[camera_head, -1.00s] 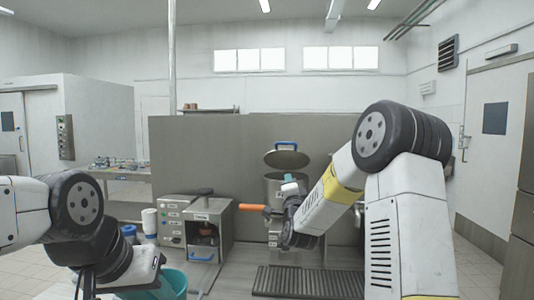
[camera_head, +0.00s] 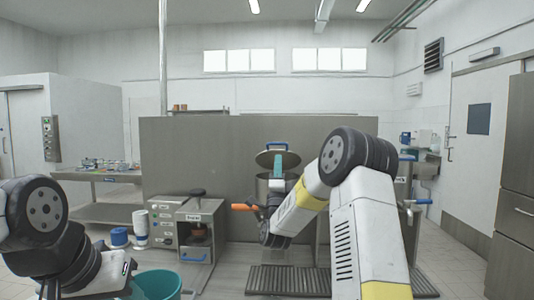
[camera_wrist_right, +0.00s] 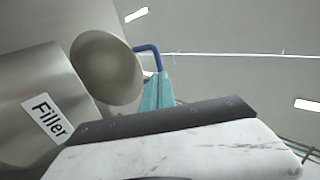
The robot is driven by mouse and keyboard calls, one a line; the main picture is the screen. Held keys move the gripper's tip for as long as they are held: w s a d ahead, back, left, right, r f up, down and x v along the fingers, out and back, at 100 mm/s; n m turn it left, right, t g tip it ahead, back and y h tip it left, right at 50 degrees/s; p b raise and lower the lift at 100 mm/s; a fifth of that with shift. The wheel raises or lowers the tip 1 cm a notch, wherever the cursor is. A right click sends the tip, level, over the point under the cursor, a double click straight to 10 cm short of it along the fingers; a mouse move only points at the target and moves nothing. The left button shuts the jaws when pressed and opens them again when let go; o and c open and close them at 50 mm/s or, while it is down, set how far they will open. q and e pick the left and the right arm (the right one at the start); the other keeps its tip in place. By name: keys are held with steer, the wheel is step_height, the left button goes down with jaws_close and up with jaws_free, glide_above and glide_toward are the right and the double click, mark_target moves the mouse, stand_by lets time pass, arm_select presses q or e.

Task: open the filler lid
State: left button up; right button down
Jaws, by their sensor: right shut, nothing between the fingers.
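The filler (camera_head: 263,187) is a steel cylinder behind my right forearm. Its round lid (camera_head: 292,159) stands raised and tilted, with a blue handle (camera_head: 277,144) at its upper edge. In the right wrist view I see the "Filler" label (camera_wrist_right: 46,117), the lid's round face (camera_wrist_right: 105,70) and the blue handle (camera_wrist_right: 150,52). My right gripper (camera_head: 277,164) has teal fingers, shut and empty. They overlap the lid in the head view; touch is unclear. The fingers also show by the handle in the wrist view (camera_wrist_right: 157,92). My left wrist is at the lower left; its fingertips are not clear.
An orange handle (camera_head: 244,207) sticks out left of the filler. A steel machine (camera_head: 200,230) stands left of it. A teal bucket (camera_head: 158,284) is by my left arm. A dark floor grate (camera_head: 287,281) lies in front. A partition (camera_head: 200,150) stands behind.

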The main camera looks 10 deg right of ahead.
mark_target(279, 151)
steer(key=shift+x, duration=2.6)
